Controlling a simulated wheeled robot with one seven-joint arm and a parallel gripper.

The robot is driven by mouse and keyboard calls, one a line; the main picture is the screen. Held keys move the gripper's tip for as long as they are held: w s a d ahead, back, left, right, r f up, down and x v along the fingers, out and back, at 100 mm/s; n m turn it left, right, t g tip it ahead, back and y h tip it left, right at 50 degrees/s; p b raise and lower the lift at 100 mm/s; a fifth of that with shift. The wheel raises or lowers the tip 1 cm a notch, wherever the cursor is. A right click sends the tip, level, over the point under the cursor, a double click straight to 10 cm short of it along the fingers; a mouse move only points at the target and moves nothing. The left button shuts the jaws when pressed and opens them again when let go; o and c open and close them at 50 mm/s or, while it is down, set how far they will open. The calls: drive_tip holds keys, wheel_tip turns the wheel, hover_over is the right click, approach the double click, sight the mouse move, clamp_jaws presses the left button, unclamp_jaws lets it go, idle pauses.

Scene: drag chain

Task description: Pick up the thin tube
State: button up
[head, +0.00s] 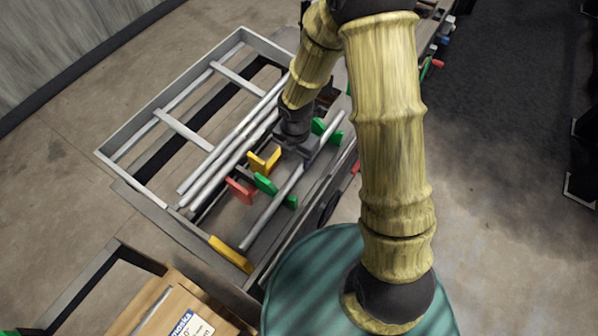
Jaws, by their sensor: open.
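A thin grey tube (268,214) lies slantwise across the green supports on the bench in the head view. It runs from the lower left to the upper right. My gripper (303,152) is open and low over the upper half of this tube. Its dark body hides part of the bench there. I cannot tell whether the fingers are around the tube or just above it. Several other pale tubes (222,153) lie side by side to the left of my gripper.
Green (266,184), red (240,191) and yellow (264,161) blocks stand close to my gripper. A grey metal frame (152,139) with crossbars lies at the left. A cardboard box (165,305) is at the lower left. Open floor lies to the right.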

sight(298, 170)
drive_tip(key=shift+f, duration=0.3)
drive_tip(key=shift+f, duration=0.1)
drive_tip(key=shift+s+d+f, duration=0.1)
drive_tip(key=shift+d+f, duration=0.05)
drive_tip(key=shift+f, duration=1.1)
drive_tip(key=shift+s+d+f, duration=0.1)
drive_tip(key=shift+f, duration=1.15)
drive_tip(key=shift+w, duration=0.1)
clamp_jaws()
